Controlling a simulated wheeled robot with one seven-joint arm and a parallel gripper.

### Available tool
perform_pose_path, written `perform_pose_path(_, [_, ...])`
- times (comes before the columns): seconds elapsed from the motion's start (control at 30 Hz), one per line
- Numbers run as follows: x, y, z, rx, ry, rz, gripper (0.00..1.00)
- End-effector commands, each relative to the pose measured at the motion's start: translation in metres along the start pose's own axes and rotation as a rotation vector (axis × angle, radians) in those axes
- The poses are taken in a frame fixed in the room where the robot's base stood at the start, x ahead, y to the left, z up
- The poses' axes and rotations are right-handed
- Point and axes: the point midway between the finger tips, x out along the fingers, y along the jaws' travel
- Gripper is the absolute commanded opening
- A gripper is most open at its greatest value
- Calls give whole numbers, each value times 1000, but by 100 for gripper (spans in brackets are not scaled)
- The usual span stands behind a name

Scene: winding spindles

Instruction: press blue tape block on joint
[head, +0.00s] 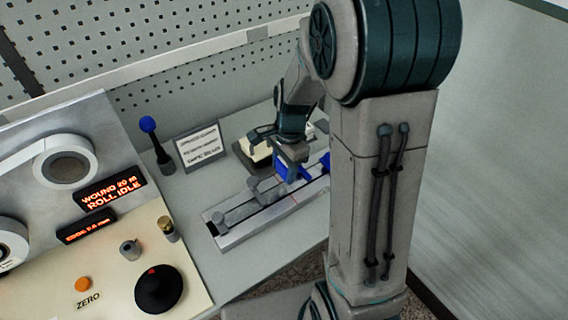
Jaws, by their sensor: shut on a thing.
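My gripper (290,165) reaches down over the grey metal splicing bar (237,234) on the bench. It is shut on a blue block (281,167), which I take to be the blue tape block. The block is partly hidden by the fingers and sits at or just above the bar; I cannot tell whether it touches. A dark groove runs along the bar, and a thin reddish line (294,201) crosses it just below the block. More blue (326,162) shows at the bar's far right end, partly behind my arm. Grey clamps (253,184) stand on the bar left of the gripper.
A winding machine with a round black knob (160,289) and lit displays (110,193) fills the left. A blue-topped post (148,125) and a small sign (199,147) stand behind the bar. A pale box (256,152) is close behind my gripper. My arm hides the bench's right side.

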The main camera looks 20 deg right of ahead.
Motion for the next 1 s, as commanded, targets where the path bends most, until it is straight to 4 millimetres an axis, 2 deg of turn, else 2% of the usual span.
perform_pose_path(0.03, [8,0,-1,1,0,0,24])
perform_pose_path(0.53, [47,1,-7,4,-1,1,24])
perform_pose_path(0.7, [53,1,-8,4,0,0,24])
perform_pose_path(1.0, [53,0,-8,4,0,0,24])
